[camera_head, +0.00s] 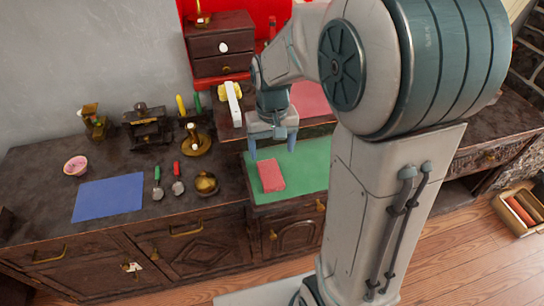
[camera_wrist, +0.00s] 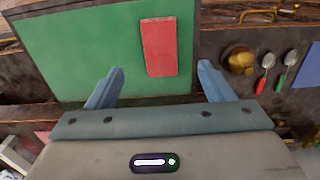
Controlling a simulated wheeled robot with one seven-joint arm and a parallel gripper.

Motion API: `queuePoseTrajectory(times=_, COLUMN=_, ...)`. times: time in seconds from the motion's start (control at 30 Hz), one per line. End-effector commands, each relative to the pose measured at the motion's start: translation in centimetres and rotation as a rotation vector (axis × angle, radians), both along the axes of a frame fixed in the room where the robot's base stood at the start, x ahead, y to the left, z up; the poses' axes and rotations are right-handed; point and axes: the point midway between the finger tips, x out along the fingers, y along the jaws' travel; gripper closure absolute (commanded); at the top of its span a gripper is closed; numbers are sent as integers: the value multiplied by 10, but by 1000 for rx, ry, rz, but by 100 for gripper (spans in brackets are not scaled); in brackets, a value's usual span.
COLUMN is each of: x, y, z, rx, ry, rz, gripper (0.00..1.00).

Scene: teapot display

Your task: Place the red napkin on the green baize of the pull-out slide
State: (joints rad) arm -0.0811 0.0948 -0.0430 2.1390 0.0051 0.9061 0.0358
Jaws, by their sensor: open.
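The red napkin (camera_head: 271,176) is a folded rectangle lying flat on the green baize (camera_head: 308,160) of the pull-out slide, near its left side in the head view. In the wrist view the napkin (camera_wrist: 159,47) lies wholly on the baize (camera_wrist: 90,50), with green around it. My gripper (camera_head: 272,150) is above the baize, just behind the napkin in the head view. Its two blue fingers are wide apart and empty in the wrist view (camera_wrist: 160,85). The napkin appears apart from the fingers.
A blue mat (camera_head: 108,197), two spoons and a brass pot (camera_head: 206,183) are on the dark cabinet top left of the slide. A small drawer chest (camera_head: 221,45) stands behind. A box (camera_head: 520,208) sits on the floor at right. My arm hides the slide's right part.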

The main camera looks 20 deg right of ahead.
Motion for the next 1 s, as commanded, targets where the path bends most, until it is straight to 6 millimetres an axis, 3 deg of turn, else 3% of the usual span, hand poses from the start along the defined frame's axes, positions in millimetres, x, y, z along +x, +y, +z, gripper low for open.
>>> queuePoseTrajectory(times=0.13, x=-5, y=-1, z=12, rx=1, ry=-8, rz=-1, gripper=24)
queuePoseTrajectory(times=0.23, x=-19, y=-2, z=22, rx=4, ry=-32, rz=-2, gripper=24)
queuePoseTrajectory(times=0.43, x=-71, y=-8, z=46, rx=9, ry=-117, rz=-6, gripper=24)
queuePoseTrajectory(times=0.7, x=-126, y=-12, z=54, rx=6, ry=-203, rz=-9, gripper=24)
queuePoseTrajectory(times=1.0, x=-138, y=-13, z=53, rx=5, ry=-220, rz=-10, gripper=24)
